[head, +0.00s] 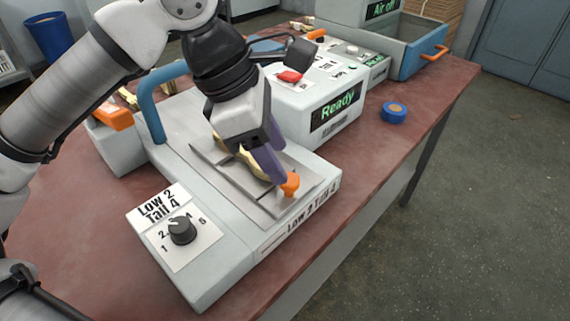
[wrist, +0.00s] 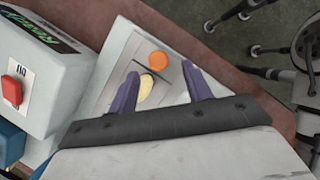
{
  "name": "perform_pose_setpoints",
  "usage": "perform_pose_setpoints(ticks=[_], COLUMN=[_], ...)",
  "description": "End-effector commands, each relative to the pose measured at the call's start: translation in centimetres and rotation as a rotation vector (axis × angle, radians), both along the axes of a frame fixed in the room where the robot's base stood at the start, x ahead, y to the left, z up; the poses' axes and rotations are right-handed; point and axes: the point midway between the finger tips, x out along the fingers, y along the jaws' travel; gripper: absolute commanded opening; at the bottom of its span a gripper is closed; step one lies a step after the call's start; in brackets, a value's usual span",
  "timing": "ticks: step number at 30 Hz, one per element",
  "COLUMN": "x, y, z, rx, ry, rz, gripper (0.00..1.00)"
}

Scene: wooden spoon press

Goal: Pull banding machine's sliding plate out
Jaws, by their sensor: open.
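The banding machine (head: 215,265) is a pale grey box with a dial and a "Low 2 Tall 4" label. Its grey metal sliding plate (head: 263,207) lies on top, with an orange knob (head: 290,184) near its front edge. My gripper (head: 272,168), with purple fingers, is open and points down over the plate, close to the knob. In the wrist view the orange knob (wrist: 158,60) shows between and just beyond the fingertips (wrist: 161,72). A yellowish piece (wrist: 146,88) lies on the plate between the fingers. Whether the fingers touch the knob is unclear.
A white box with a "Ready" screen (head: 337,110) and a red button (head: 290,76) stands behind the machine. A blue bar handle (head: 151,110) rises at its left. A blue tape roll (head: 394,113) lies on the reddish table (head: 425,95). Air above the table's front edge is clear.

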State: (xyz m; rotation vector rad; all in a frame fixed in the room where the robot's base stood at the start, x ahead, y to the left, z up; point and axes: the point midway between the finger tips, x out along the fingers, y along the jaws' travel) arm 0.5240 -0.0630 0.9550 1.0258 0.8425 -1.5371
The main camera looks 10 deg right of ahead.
Motion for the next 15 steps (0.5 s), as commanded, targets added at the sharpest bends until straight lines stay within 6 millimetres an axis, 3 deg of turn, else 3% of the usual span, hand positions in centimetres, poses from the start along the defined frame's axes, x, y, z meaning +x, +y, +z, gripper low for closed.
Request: perform_pose_setpoints(ticks=[6, 15], x=[0.4, 0.6], y=[1.8, 3.1], z=[4.8, 7.9], rx=[-0.001, -0.001], ry=[-0.001, 0.001], rz=[-0.001, -0.003], gripper=[0.49, 0.49])
